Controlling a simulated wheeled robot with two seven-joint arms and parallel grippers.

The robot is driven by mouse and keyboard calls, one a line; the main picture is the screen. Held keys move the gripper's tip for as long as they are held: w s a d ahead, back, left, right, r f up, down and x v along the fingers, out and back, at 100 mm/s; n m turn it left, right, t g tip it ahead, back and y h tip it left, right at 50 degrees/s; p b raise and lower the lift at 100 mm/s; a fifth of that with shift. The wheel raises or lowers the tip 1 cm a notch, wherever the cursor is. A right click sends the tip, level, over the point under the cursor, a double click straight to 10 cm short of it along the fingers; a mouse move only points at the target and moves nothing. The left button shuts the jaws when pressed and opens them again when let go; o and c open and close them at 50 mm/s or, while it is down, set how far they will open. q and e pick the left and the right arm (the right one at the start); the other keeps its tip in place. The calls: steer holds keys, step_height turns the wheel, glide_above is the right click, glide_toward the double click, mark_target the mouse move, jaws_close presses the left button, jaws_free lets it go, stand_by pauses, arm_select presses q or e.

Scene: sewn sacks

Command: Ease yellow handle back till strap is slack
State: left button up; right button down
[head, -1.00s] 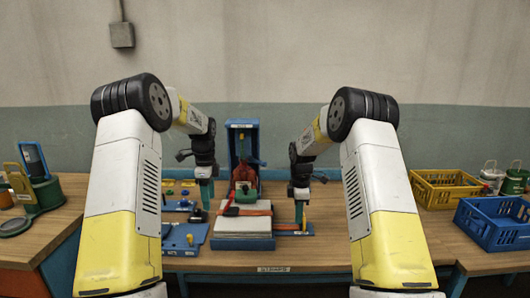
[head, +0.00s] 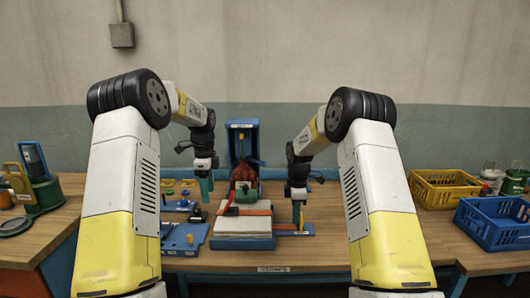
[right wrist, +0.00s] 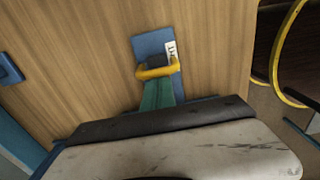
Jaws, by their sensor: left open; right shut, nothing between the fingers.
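The yellow handle (right wrist: 158,72) is a curved loop on a blue plate (right wrist: 152,43) in the right wrist view. My right gripper (right wrist: 160,90) has its green fingers shut, with the tips at the loop; whether they press on it I cannot tell. In the head view the right gripper (head: 297,213) stands just right of a pale stack (head: 244,232). An orange-red strap (head: 258,212) runs across the stack, with a dark buckle piece (head: 232,210) on it. Its tension is hard to judge. My left gripper (head: 204,190) is open and empty, left of the stack, above blue trays.
A blue stand (head: 242,130) holds a red sack (head: 244,172) behind the stack. Blue trays (head: 183,238) with small parts lie at left. Yellow (head: 445,188) and blue (head: 494,224) crates stand at far right.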

steer(key=shift+a, duration=2.15)
steer(key=c, duration=1.4)
jaws_free()
step_height(320, 180, up, 7)
